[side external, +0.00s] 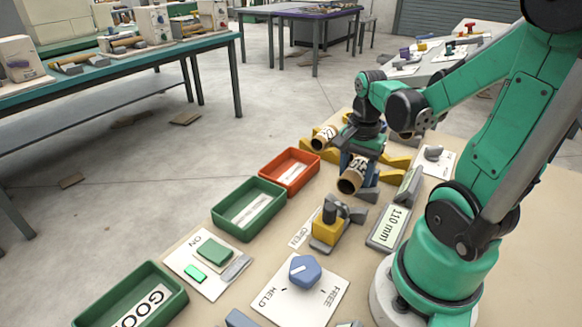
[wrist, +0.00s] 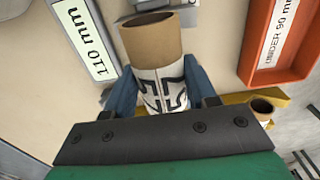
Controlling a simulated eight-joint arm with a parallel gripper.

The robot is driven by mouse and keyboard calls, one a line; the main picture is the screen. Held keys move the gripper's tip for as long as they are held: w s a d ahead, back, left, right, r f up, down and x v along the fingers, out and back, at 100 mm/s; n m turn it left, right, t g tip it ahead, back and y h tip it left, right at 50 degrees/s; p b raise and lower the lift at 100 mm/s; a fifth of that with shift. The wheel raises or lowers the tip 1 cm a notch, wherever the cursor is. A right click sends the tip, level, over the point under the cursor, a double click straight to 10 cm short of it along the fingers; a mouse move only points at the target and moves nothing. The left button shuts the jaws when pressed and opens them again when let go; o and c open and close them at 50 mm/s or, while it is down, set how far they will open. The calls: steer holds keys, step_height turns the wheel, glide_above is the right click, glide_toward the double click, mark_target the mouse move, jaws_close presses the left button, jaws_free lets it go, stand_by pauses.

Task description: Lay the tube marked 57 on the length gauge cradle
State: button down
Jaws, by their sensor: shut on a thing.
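My gripper (side external: 356,160) is shut on a cardboard tube (side external: 351,181) with a white label. In the wrist view the blue fingers (wrist: 162,88) stand on both sides of the tube (wrist: 152,42). Its label has large black figures, partly cut off by the gripper, so I cannot read the number for certain. In the side view the tube is just above or on a grey support (side external: 365,193); I cannot tell whether they touch. A display reading 110 mm (side external: 388,227) stands beside it. It also shows in the wrist view (wrist: 84,38).
Another labelled tube (side external: 325,137) lies on a yellow rack (side external: 306,157) behind. A red tray (side external: 289,170) and green trays (side external: 249,207) stand to the left. A yellow clamp (side external: 328,232) and a blue HELD/FREE knob (side external: 305,270) are in front.

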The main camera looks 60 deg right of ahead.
mark_target(358, 166)
steer(key=shift+f, duration=0.35)
steer(key=shift+f, duration=0.25)
steer(key=shift+c, duration=1.4)
jaws_free()
steer(key=shift+r, duration=0.1)
step_height(358, 166, up, 12)
steer(key=r, duration=0.1)
steer(key=w+a+f+n+t, duration=0.2)
steer(key=w+a+n+t, duration=0.1)
steer(key=a+n, duration=0.4)
steer(key=w+a+f+n+t, duration=0.3)
steer(key=a+n, duration=0.4)
steer(key=n, duration=0.4)
steer(key=shift+w+a+t, duration=0.15)
steer(key=shift+w+t, duration=0.45)
steer(key=shift+w, duration=0.5)
